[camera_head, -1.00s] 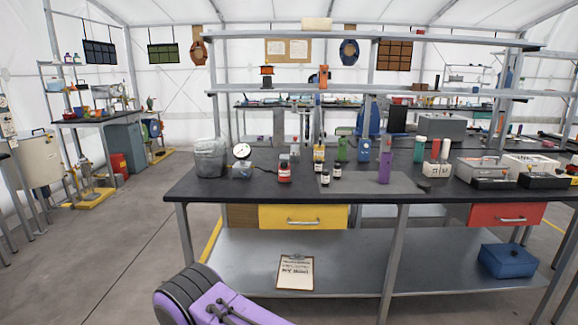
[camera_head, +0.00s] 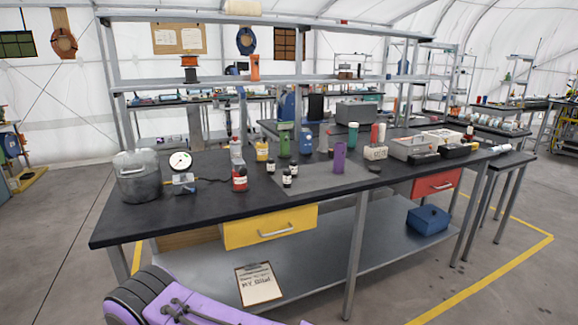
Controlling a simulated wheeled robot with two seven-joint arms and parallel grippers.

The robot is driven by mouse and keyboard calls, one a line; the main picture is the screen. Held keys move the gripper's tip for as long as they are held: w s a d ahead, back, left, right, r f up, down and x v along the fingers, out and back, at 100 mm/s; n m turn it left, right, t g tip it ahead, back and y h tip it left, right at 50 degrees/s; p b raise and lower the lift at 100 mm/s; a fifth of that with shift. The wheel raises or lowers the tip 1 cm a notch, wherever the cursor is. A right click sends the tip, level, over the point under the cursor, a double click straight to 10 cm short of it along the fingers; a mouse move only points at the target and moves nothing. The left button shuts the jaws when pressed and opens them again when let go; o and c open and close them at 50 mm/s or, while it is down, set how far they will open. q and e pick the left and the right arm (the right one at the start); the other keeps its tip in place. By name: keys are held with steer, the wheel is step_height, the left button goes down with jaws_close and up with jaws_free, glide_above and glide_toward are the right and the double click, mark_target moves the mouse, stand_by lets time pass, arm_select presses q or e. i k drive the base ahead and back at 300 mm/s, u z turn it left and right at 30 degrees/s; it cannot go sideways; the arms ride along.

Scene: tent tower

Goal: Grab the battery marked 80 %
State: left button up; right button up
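I cannot make out a battery marked 80 % in the head view; any markings on the small things are too small to read. The workbench (camera_head: 130,222) in front of me has a black top with bottles, a gauge and boxes on it. A purple upright object (camera_head: 339,158) stands on a grey mat (camera_head: 318,182) near the middle; I cannot tell what it is. A purple and black part of my own arm shows at the bottom left. Neither gripper is in view.
A yellow drawer (camera_head: 270,226) and a red drawer (camera_head: 436,184) hang below the top. A clipboard (camera_head: 259,284) and a blue box (camera_head: 428,219) are on the lower shelf. Floor is clear at right.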

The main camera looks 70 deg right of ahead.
mark_target(270, 161)
steer(key=z, duration=0.75)
steer(key=i, duration=0.75)
steer(key=z, duration=0.8)
